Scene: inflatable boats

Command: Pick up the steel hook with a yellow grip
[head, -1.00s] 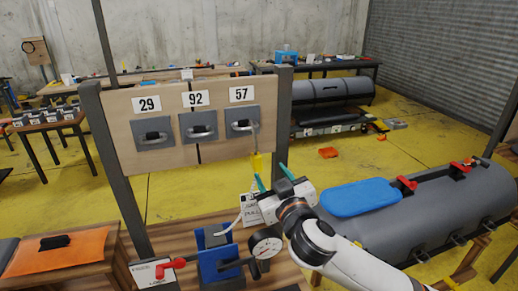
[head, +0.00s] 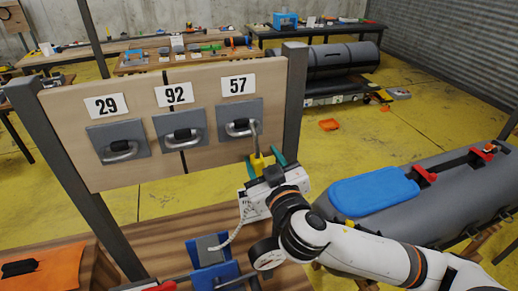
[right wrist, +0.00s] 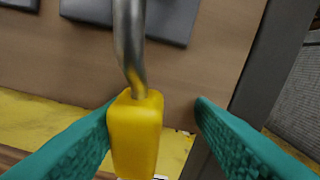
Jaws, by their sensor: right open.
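The steel hook with a yellow grip (head: 257,160) hangs from the handle (head: 239,127) under the number 57 on the wooden board. In the right wrist view its yellow grip (right wrist: 134,138) is in front, with the steel shank (right wrist: 130,50) rising from it. My right gripper (head: 265,161) is open, its teal fingers on either side of the grip. In the right wrist view (right wrist: 154,105), the grip is close to or touching the left finger, with a clear gap to the right finger. My left gripper is not in view.
The board (head: 75,165) also carries handles under 29 and 92, and a dark post (head: 292,100) stands right beside the hook. A blue clamp-like device (head: 210,270) and a gauge (head: 267,254) are below. A grey boat tube (head: 400,215) lies to the right.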

